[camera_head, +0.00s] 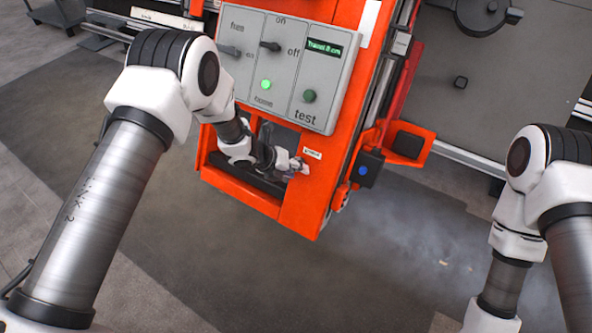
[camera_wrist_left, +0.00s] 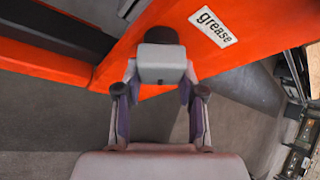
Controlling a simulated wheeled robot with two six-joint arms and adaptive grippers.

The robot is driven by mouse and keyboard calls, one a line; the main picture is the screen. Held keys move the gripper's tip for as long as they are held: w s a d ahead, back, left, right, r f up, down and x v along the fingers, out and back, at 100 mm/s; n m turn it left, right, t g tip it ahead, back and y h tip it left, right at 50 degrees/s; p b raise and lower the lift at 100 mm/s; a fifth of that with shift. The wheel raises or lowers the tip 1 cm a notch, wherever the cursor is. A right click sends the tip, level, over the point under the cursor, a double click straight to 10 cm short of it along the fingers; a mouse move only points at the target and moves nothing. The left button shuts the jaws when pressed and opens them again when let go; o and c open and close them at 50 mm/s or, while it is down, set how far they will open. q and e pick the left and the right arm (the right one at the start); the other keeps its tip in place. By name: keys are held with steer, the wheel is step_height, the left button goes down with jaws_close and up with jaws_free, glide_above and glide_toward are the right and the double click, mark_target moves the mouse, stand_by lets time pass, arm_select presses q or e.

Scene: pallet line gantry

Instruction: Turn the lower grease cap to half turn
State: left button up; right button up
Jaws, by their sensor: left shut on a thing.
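The grease cap (camera_wrist_left: 162,66) shows in the left wrist view as a pale grey block with a dark rounded part behind it, against the orange frame. My left gripper (camera_wrist_left: 160,80) is shut on it, one finger on each side. In the head view my left gripper (camera_head: 291,167) reaches the lower part of the orange frame, beside a small white label, and largely hides the cap. The cap's turn angle cannot be read. My right arm shows at the right edge of the head view; its gripper is out of view.
A white "grease" label (camera_wrist_left: 214,26) sits right of the cap. Above the left gripper, a grey control panel (camera_head: 287,60) carries switches and a lit green lamp (camera_head: 266,85). An orange bracket with a dark box (camera_head: 408,145) juts out at right. The floor below is clear.

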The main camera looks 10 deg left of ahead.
arm_select(q)
steer(key=shift+f+m+y+b, duration=0.2)
steer(key=shift+m+y+b, duration=0.1)
steer(key=shift+m+b, duration=0.1)
steer(key=m+y+b, duration=0.1)
steer(key=b, duration=0.2)
steer(key=m+y+b, duration=0.1)
steer(key=m+b, duration=0.1)
steer(key=b, duration=0.1)
steer(key=shift+a+f+m, duration=0.2)
steer(key=shift+a+m, duration=0.1)
steer(key=shift+w+a+r+m+y+b, duration=0.15)
steer(key=shift+m+y+b, duration=0.2)
steer(key=shift+b, duration=0.25)
steer(key=shift+s+r+m+y+b, duration=0.1)
steer(key=shift+m+y+b, duration=0.2)
steer(key=shift+b, duration=0.3)
steer(key=o, duration=1.2)
steer(key=shift+c, duration=0.2)
steer(key=shift+r, duration=0.1)
steer(key=v, duration=1.1)
steer(key=shift+s+r, duration=0.2)
steer(key=shift+s, duration=0.2)
